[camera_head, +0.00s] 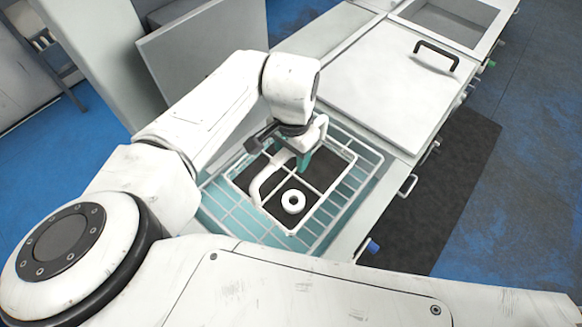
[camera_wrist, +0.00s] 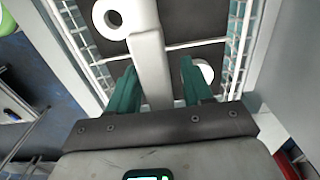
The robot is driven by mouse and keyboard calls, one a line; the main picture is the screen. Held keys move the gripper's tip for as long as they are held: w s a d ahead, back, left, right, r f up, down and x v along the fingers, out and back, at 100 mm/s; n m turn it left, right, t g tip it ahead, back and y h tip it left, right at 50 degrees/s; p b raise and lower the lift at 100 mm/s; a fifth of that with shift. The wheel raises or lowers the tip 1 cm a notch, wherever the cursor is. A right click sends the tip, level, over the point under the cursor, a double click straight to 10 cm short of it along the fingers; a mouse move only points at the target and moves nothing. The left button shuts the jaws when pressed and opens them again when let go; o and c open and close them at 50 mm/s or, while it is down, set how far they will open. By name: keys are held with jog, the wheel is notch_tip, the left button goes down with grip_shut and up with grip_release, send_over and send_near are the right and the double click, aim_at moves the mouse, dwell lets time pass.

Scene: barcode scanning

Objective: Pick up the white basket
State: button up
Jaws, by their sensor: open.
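The white wire basket (camera_head: 382,160) sits in a recess of the counter, with a dark floor showing through it. Its thick white handle (camera_head: 264,186) arches up over it. My gripper (camera_head: 303,158) is over the basket at the handle. In the wrist view, the handle (camera_wrist: 149,62) runs between the two teal fingers of my gripper (camera_wrist: 160,86). The fingers are apart, with gaps to the handle on both sides. A white ring-shaped roll (camera_head: 293,201) lies inside the basket. Part of a second round white thing (camera_wrist: 206,72) shows behind the right finger.
A white lid with a black handle (camera_head: 437,55) covers the counter beyond the basket. A glass-topped bin (camera_head: 452,20) lies farther back. A grey upright panel (camera_head: 195,50) stands at the back left. Clear blue floor and a dark mat (camera_head: 455,190) lie to the right.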

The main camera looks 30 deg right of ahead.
jog(key=shift+f, duration=0.1)
jog(key=shift+c, duration=0.5)
grip_shut()
dwell(1.0)
